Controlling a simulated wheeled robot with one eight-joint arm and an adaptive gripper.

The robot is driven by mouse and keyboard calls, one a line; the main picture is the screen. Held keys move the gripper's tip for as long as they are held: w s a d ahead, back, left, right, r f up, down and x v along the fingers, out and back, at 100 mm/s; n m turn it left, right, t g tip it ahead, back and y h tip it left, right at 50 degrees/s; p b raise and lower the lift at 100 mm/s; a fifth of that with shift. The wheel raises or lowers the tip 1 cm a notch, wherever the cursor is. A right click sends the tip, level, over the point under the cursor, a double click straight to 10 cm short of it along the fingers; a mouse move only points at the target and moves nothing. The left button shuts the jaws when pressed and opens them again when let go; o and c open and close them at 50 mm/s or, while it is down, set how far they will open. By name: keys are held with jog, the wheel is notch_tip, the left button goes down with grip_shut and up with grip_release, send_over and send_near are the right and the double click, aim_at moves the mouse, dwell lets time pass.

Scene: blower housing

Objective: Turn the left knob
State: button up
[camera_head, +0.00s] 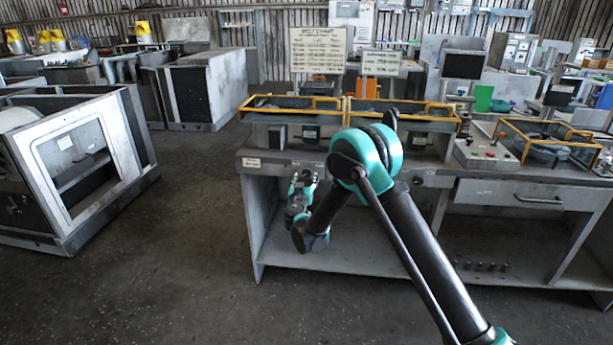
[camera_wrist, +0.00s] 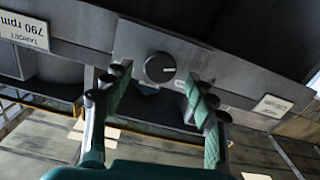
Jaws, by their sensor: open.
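A round black knob (camera_wrist: 160,67) with a pale pointer line sits on a grey front panel in the wrist view. My gripper (camera_wrist: 158,84) is open, with one green-padded finger to each side of the knob in the picture. The fingers look apart from the knob, with nothing between them; I cannot tell their exact distance from the panel. In the head view my gripper (camera_head: 304,182) is in front of the left part of the workbench front (camera_head: 330,163). The knob is not clear there, behind or near my gripper.
In the wrist view, an upside-down plate reading TARGET 790 rpm (camera_wrist: 24,30) is at left and a small label (camera_wrist: 272,106) at right. Yellow-railed trays (camera_head: 290,104) stand on the bench. A framed metal cabinet (camera_head: 80,165) stands left, with open floor between.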

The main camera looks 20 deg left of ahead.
aim_at(307, 174)
jog(key=shift+x, duration=1.6)
jog(key=c, duration=1.2)
